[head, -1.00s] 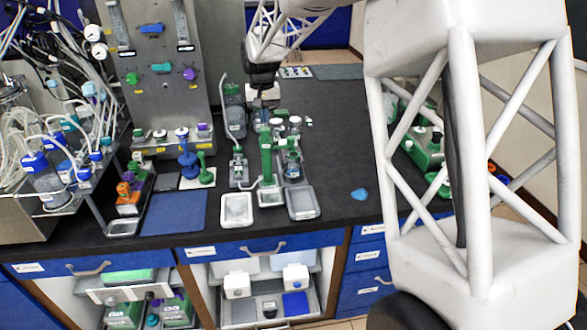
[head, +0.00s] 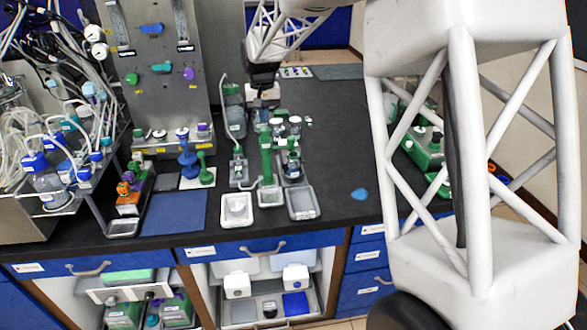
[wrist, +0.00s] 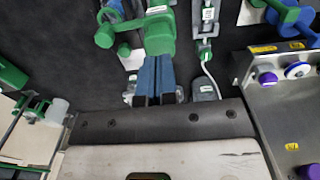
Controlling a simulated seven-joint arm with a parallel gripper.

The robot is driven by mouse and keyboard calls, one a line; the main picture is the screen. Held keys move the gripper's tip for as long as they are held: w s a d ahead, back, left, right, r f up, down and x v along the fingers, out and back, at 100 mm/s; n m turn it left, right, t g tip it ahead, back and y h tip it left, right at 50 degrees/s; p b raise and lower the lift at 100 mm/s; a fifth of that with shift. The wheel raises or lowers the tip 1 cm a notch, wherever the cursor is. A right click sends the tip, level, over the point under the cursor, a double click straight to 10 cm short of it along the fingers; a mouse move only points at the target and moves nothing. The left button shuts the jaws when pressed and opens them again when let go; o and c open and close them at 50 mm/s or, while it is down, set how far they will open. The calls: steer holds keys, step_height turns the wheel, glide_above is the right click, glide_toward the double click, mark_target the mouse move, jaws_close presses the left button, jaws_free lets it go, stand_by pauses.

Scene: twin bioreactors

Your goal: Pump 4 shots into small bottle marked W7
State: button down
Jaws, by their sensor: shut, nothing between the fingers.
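A green pump dispenser (head: 266,155) stands upright on the bench behind the front trays. Its green top (wrist: 159,33) also shows in the wrist view. My gripper (wrist: 155,62) is shut and empty, its two blue fingers together. In the wrist view the fingertips overlap the lower edge of the green top; I cannot tell if they touch it. In the head view my gripper (head: 262,100) is behind the dispenser. A small bottle (head: 293,168) stands just right of the dispenser. No W7 marking is readable.
A white tray (head: 237,209) and a grey tray (head: 302,204) lie at the front. A grey tube-fed unit (head: 238,172) stands left of the dispenser. A metal panel (head: 160,75) rises at the left.

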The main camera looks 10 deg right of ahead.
mark_target(265, 129)
steer(key=shift+f, duration=0.45)
steer(key=shift+f, duration=0.75)
steer(key=shift+f, duration=0.95)
steer(key=shift+r, duration=2.15)
steer(key=shift+f, duration=0.55)
